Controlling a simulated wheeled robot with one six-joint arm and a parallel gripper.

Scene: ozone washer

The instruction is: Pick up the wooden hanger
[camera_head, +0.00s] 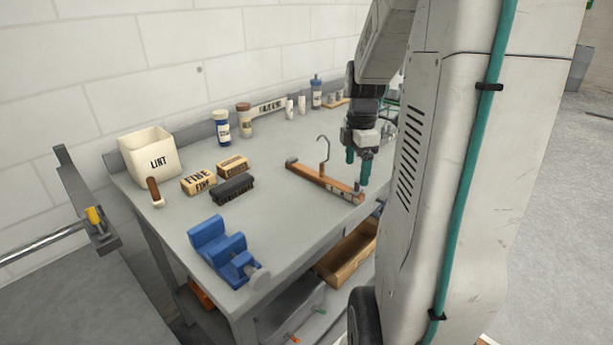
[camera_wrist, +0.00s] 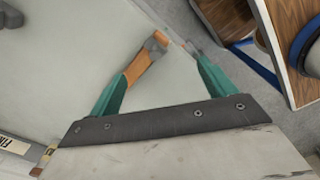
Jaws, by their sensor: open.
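The wooden hanger (camera_head: 322,181) lies on the grey workbench near its right-hand edge. It is a brown bar with a grey metal hook (camera_head: 323,150) standing up from its middle. My gripper (camera_head: 358,168) is over the right part of the hanger, with its teal fingers pointing down. The fingers are open and nothing is held between them. In the wrist view, part of the wooden hanger (camera_wrist: 146,61) shows by the left fingertip, and the rest is hidden behind my gripper (camera_wrist: 163,68). I cannot tell whether a finger touches it.
The workbench (camera_head: 280,130) carries a blue vise (camera_head: 222,250), a black brush (camera_head: 233,188), two small boxes (camera_head: 198,183) and a white LINT bin (camera_head: 150,155). Bottles (camera_head: 222,127) stand along the back. A wooden drawer or tray (camera_head: 345,257) sits below the bench's front edge.

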